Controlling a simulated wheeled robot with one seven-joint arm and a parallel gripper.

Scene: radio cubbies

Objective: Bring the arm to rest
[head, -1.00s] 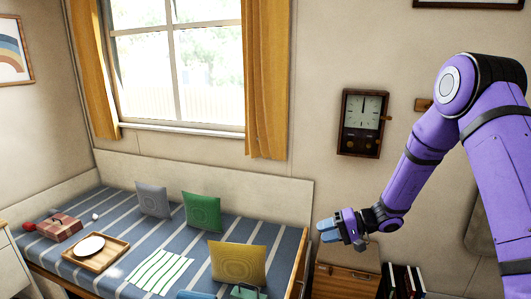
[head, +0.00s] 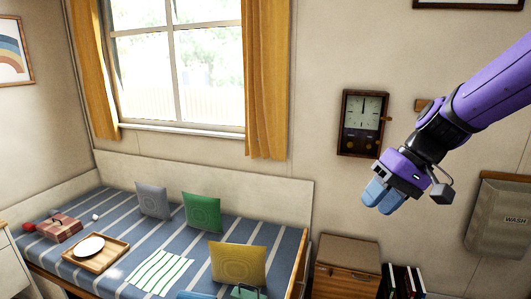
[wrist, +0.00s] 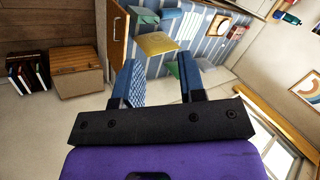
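My gripper (head: 383,197) hangs in the air at the right in the head view, in front of the wall and to the right of the bed. Its blue fingers point down and to the left. In the wrist view the two fingers (wrist: 160,88) stand apart with nothing between them. My purple arm comes in from the upper right. The gripper touches nothing that I can see.
The striped bed (head: 215,232) holds several cushions, a wooden tray (head: 121,244) and a red box (head: 60,227). A wooden cabinet (head: 346,267) and books (head: 404,280) stand below the gripper. A clock (head: 363,123) and a "WASH" bag (head: 500,215) hang on the wall.

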